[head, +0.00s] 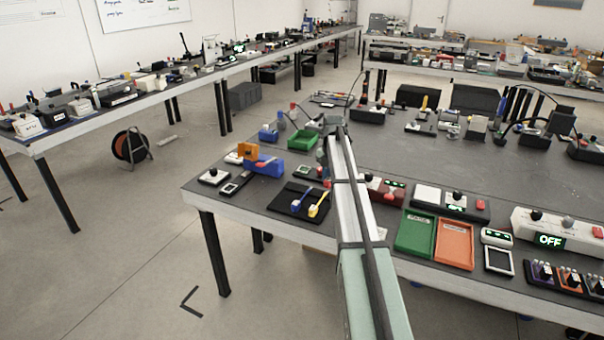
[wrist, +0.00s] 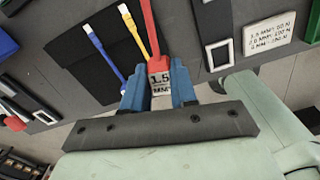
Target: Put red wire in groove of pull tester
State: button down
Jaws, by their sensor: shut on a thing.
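In the wrist view, my gripper (wrist: 159,85) has its blue fingers closed on the red wire (wrist: 150,28). The white tag of the red wire, marked 1.5 MM, sits between the fingers, and the red length points away toward the top of the picture. The red wire is over or beside the right edge of a black mat (wrist: 75,35); its height is unclear. In the head view my arm hides the fingers and the wire. I cannot tell for sure which device is the pull tester; an orange and blue device (head: 263,163) stands at the table's left end.
A blue wire (head: 296,205) and a yellow wire (head: 318,206) lie on the black mat (head: 279,203). A green tray (head: 414,233) and an orange tray (head: 453,244) lie right of my arm. A white card (wrist: 270,32) with printed force values shows in the wrist view.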

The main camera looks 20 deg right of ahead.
jog(key=s+d+f+n, duration=0.1)
jog(key=s+d+n, duration=0.1)
jog(key=s, duration=0.9)
jog(key=shift+s+f, duration=0.3)
jog(key=shift+d, duration=0.1)
jog(key=shift+f, duration=0.15)
jog(key=shift+f, duration=2.75)
jog(key=shift+f, duration=0.95)
jog(key=c, duration=0.8)
grip_release()
